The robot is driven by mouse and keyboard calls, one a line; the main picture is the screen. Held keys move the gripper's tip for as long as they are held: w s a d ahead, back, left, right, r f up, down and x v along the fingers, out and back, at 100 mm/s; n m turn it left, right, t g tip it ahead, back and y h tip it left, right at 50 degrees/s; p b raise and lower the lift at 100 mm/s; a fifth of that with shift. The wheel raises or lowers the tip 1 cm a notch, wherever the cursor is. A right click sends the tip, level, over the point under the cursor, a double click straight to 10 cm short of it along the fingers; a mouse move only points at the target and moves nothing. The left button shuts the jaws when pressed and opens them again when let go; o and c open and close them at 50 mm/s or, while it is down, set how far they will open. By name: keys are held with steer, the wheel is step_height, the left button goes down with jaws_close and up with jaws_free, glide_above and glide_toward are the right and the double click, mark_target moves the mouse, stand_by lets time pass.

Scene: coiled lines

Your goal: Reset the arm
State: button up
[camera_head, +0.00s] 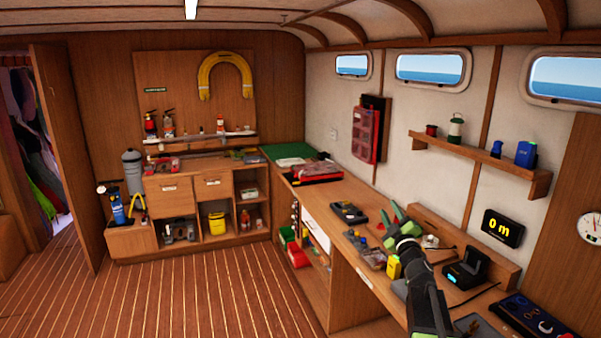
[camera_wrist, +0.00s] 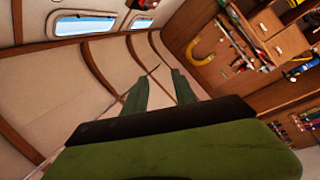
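My gripper (camera_head: 390,217) is raised above the right-hand workbench (camera_head: 345,185) in the head view, on my dark arm with green parts. Its two green fingers stand apart with nothing seen between them. The wrist view also shows my gripper (camera_wrist: 160,84) with its fingers apart and an empty gap. The wrist view is tilted and looks past the fingers at the wall and the far shelves.
A yellow item (camera_head: 394,267), a black device (camera_head: 466,268) and several small parts lie near my arm on the bench. A wall shelf (camera_head: 478,156) holds a lantern (camera_head: 455,128) and a blue can (camera_head: 525,153). The striped floor (camera_head: 190,300) at left is clear.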

steer(key=s+a+f+m+g+h, duration=0.2)
steer(key=s+a+f+m+g, duration=0.35)
steer(key=f, duration=0.45)
steer(key=s+a+f+m+g+h, duration=0.2)
steer(key=s+a+f+m+g, duration=0.3)
steer(key=f, duration=0.6)
steer(key=s+a+f+g+y, duration=0.1)
steer(key=s+a+f+g, duration=0.1)
steer(key=s, duration=0.5)
steer(key=s+a+f+g+y, duration=0.1)
steer(key=s+f+g, duration=0.2)
steer(key=s+g, duration=0.2)
steer(key=s+a+f+m+g+y, duration=0.1)
steer(key=s+a+f+g, duration=0.1)
steer(key=s, duration=0.6)
steer(key=shift+s+a+f+g, duration=0.3)
steer(key=shift+f+g, duration=0.45)
steer(key=shift+f, duration=0.1)
steer(key=shift+d, duration=0.15)
